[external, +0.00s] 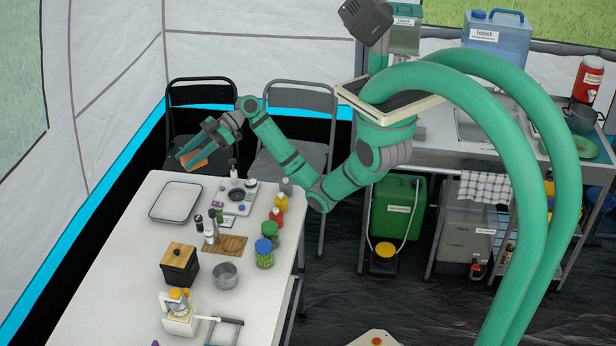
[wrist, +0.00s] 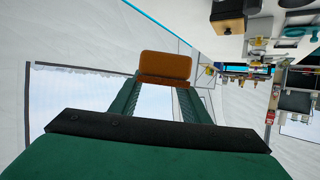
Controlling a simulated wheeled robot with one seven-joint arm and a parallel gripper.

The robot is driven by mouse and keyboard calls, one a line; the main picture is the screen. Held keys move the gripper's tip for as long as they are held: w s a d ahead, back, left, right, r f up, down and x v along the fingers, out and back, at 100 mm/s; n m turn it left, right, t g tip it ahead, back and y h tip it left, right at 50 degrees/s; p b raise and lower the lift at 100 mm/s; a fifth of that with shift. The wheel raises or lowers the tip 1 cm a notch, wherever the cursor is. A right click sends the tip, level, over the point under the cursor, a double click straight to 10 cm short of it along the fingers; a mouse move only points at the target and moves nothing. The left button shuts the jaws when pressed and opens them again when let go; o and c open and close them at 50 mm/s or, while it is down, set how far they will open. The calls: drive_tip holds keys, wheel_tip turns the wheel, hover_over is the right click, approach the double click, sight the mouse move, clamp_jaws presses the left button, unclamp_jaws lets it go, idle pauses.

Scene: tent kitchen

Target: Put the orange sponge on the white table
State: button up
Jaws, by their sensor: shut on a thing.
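The orange sponge (wrist: 165,67) is held between the two fingertips of my gripper (wrist: 163,82) in the wrist view. In the external view the sponge (external: 194,158) shows as a small orange-brown block at my gripper (external: 195,148), partly hidden by the fingers. My gripper is shut on it, above and near the far edge of the white table (external: 130,262). The sponge appears raised, apart from the table top.
A white tray (external: 175,202) lies on the table's far left. Bare table shows at the front left.

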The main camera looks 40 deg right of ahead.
drive_tip(key=s+a+n+g+h, duration=0.1)
drive_tip(key=s+a+n+g, duration=0.3)
drive_tip(key=s+a, duration=0.65)
hover_over(151, 246)
drive_tip(key=f, duration=2)
drive_tip(key=shift+s+d+f, duration=0.1)
drive_tip(key=shift+s+d, duration=0.25)
drive_tip(key=shift+d, duration=0.05)
drive_tip(key=shift+w+a+f, duration=0.25)
drive_tip(key=shift+w+f, duration=0.05)
drive_tip(key=shift+f, duration=0.2)
drive_tip(key=shift+a+f, duration=0.1)
drive_tip(key=shift+f, duration=1.5)
drive_tip(key=shift+f, duration=0.2)
drive_tip(key=o, duration=1)
